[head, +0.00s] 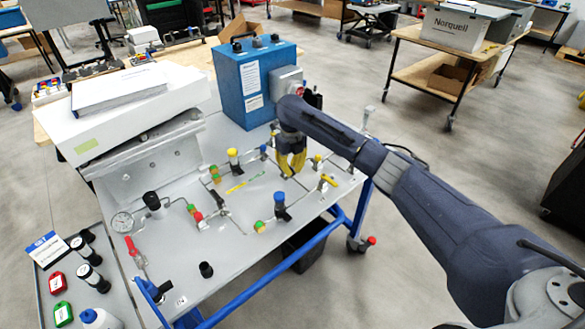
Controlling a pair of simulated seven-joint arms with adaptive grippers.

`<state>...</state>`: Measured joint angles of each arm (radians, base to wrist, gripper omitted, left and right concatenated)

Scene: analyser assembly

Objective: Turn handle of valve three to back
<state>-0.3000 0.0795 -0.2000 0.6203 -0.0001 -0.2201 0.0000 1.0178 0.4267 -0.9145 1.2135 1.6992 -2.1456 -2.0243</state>
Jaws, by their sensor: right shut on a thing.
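My right gripper (290,169) reaches down over the back right of the grey panel table (240,215), near the blue box. Its yellow fingers are shut on a small part at the panel, which they mostly hide; I take it to be a valve handle. I cannot read any valve number. Other fittings stand on the panel: a yellow-topped one (233,157), a blue-topped one (280,200), a black-topped one (152,201) and a small yellow handle (327,182) right of the gripper. My left gripper is not in view.
A blue box (252,85) stands behind the gripper. A large white housing (130,110) fills the back left. A pressure gauge (122,222) and a red-handled fitting (131,246) are at the left. A side tray (90,285) holds bottles and red and green items. The panel's front middle is fairly clear.

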